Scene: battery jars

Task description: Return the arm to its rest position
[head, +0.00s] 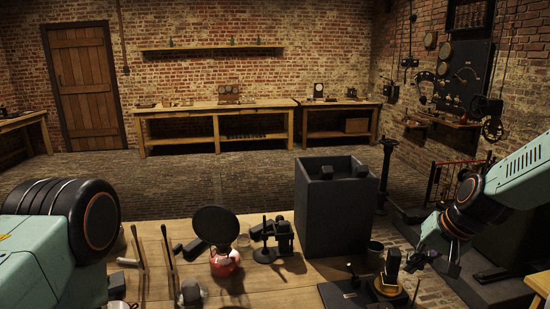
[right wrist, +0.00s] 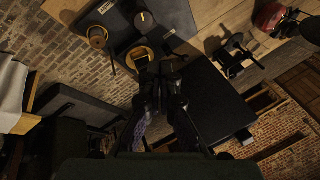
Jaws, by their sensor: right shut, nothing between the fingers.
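My right arm comes in from the right edge of the head view, pale green with a black and copper wrist.
A tall dark box (head: 336,215) stands on the bench, left of my right gripper. Close by are a black base with a brass dish (head: 388,286) and a small cup (head: 375,252). Brick floor lies open behind.

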